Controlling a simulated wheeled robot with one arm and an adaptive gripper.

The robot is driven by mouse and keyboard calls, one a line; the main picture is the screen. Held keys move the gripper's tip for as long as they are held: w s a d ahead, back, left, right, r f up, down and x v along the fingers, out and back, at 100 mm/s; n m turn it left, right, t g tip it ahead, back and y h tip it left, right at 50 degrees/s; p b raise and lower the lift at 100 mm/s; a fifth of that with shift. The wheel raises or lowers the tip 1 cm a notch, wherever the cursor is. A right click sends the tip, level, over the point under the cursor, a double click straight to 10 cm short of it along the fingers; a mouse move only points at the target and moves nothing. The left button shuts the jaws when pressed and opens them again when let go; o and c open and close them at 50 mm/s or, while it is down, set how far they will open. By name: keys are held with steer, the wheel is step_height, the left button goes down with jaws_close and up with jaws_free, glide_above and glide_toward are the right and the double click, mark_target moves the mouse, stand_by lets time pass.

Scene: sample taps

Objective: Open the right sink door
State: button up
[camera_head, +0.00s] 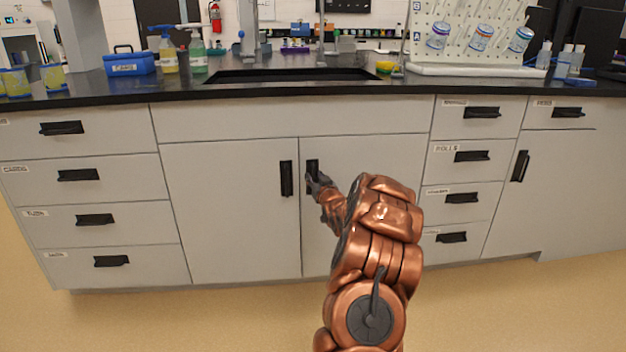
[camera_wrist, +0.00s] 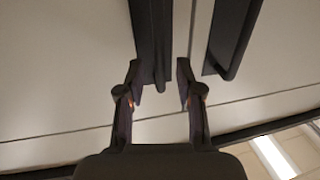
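The right sink door (camera_head: 316,240) is a light grey panel under the sink, shut flush, and partly hidden by my arm. Its black vertical handle (camera_head: 312,165) shows above my gripper (camera_head: 318,184). In the wrist view, my gripper (camera_wrist: 159,66) is open, with its two fingers apart. The end of the right door's handle (camera_wrist: 153,45) lies between the fingers, nearer the left finger. I cannot tell if a finger touches it. The left sink door (camera_head: 232,215) is also shut. Its handle (camera_head: 287,179) shows in the wrist view too (camera_wrist: 232,35), outside the right finger.
Drawer columns with black handles stand on both sides of the sink doors. The black countertop (camera_head: 130,92) overhangs above, with a blue box (camera_head: 129,64), bottles and a drying rack (camera_head: 470,35) on it. The floor (camera_head: 180,320) in front is clear.

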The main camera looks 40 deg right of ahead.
steer(key=shift+x, duration=1.1)
steer(key=shift+c, duration=0.2)
jaws_close()
